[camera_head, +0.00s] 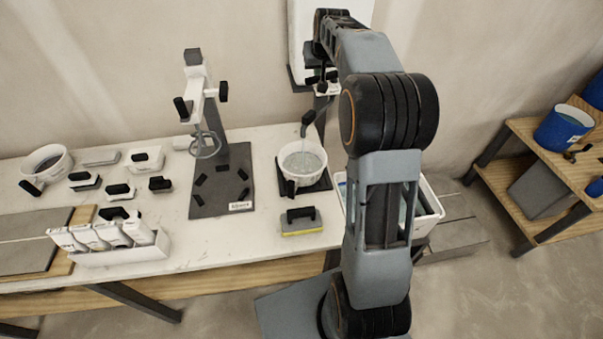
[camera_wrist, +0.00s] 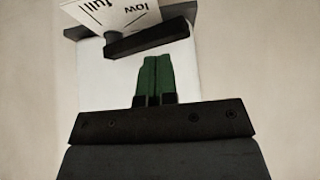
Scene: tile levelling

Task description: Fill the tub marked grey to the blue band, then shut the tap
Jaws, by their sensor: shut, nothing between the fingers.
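A white tub (camera_head: 302,163) with a dark handle stands under a dark spout (camera_head: 308,117) at the table's right end. A thin pale stream runs from the spout into the tub, and greyish liquid shows inside. I cannot make out a grey mark or a blue band on it. In the wrist view my gripper (camera_wrist: 155,80) has its green fingers shut together and empty. A black bar-shaped handle (camera_wrist: 147,36) is just beyond the fingertips, in front of a white dial (camera_wrist: 112,14) reading "low" and "full". Whether the fingers touch the handle is unclear.
Another white tub (camera_head: 46,162) stands at the table's far left. A mixing stand (camera_head: 222,185) is left of the spout. A yellow-edged sponge float (camera_head: 301,221) lies in front of the filling tub. My arm hides part of a white crate (camera_head: 427,207) at right.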

